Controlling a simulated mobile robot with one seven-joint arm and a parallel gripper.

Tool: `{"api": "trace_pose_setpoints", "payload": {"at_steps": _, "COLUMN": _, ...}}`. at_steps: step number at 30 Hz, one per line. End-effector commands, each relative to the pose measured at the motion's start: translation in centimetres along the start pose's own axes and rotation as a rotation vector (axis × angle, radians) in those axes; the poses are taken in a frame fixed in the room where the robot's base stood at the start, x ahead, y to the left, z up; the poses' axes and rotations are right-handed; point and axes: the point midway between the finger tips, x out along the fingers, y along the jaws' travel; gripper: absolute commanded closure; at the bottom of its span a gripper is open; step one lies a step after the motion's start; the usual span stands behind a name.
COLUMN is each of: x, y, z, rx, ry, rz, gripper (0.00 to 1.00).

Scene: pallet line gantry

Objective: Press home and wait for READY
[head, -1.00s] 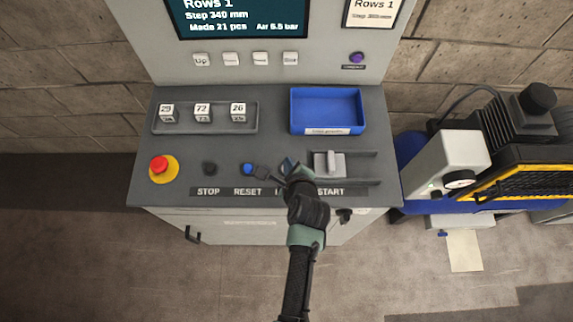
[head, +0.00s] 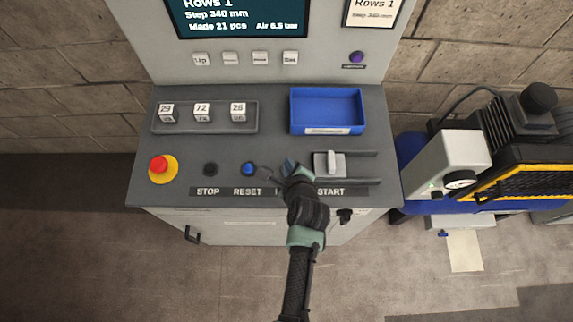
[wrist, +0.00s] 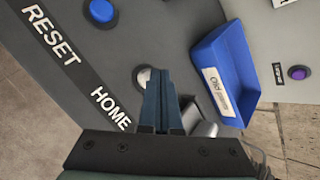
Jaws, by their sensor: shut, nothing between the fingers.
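The home button (wrist: 143,78) is a pale round button beside the HOME label (wrist: 110,107) in the wrist view. My gripper (wrist: 158,72) is shut and empty, its fingertips over the button's right edge. I cannot tell whether they touch it. In the head view my gripper (head: 289,166) covers the home button and most of its label, between RESET and START. The screen (head: 240,18) reads Rows 1, Step 340 mm, Made 21 pcs and an air pressure in bar. Its top is cut off.
The blue reset button (head: 248,169), black stop button (head: 210,169) and red emergency stop (head: 160,164) sit left of my gripper. A blue tray (head: 327,92) and number blocks (head: 202,111) stand behind.

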Motion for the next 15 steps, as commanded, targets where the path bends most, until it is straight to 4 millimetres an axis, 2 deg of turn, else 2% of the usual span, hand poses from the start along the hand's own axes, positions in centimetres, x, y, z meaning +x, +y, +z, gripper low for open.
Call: {"api": "trace_pose_setpoints", "payload": {"at_steps": 15, "x": 0.46, "y": 0.34, "z": -0.34, "rx": 0.0, "ry": 0.0, "rz": 0.0, "gripper": 1.0}}
